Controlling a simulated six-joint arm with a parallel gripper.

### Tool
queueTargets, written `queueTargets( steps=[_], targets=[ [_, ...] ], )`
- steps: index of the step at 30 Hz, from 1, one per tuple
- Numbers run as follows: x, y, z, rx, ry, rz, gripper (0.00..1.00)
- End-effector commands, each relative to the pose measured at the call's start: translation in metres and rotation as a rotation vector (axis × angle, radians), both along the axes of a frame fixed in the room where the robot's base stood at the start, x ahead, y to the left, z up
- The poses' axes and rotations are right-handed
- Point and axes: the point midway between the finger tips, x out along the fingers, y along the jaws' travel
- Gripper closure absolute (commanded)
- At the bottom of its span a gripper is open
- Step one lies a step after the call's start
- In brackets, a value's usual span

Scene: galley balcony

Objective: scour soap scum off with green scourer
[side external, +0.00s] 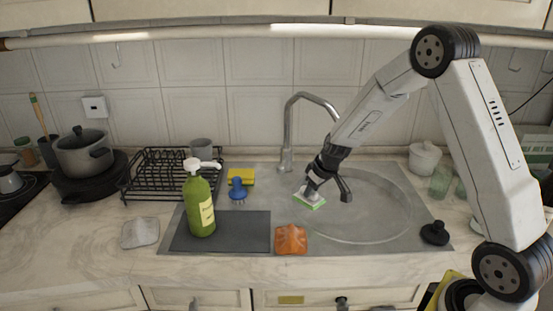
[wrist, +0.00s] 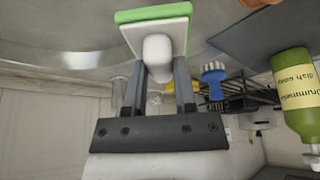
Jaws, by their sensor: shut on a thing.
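My gripper (side external: 322,184) is shut on the white handle of the green scourer (side external: 311,203). In the wrist view my gripper (wrist: 161,70) has one finger on each side of the handle, and the scourer's green pad (wrist: 138,15) shows beyond its white backing. The pad is low over the left part of the steel sink (side external: 375,232), close to or on the surface; I cannot tell if it touches. No soap scum can be clearly made out on the steel.
A green dish soap bottle (side external: 199,205) stands on a dark mat (side external: 252,230). Nearby are a blue brush (side external: 237,188), a yellow sponge (side external: 243,175), an orange object (side external: 291,240) and the tap (side external: 287,135). A black plug (side external: 434,233) lies right. The basin's middle is clear.

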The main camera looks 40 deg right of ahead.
Motion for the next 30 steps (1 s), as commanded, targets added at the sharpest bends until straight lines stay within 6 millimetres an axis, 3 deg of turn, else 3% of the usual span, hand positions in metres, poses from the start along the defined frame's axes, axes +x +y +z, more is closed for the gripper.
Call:
queueTargets(
  steps=[6, 11, 30],
  targets=[
    [-0.033, -0.047, -0.01, 0.0, 0.001, -0.215, 1.0],
    [-0.039, -0.078, -0.027, 0.002, 0.002, -0.297, 1.0],
    [0.014, -0.15, -0.102, 0.001, 0.001, -0.147, 1.0]
  ],
)
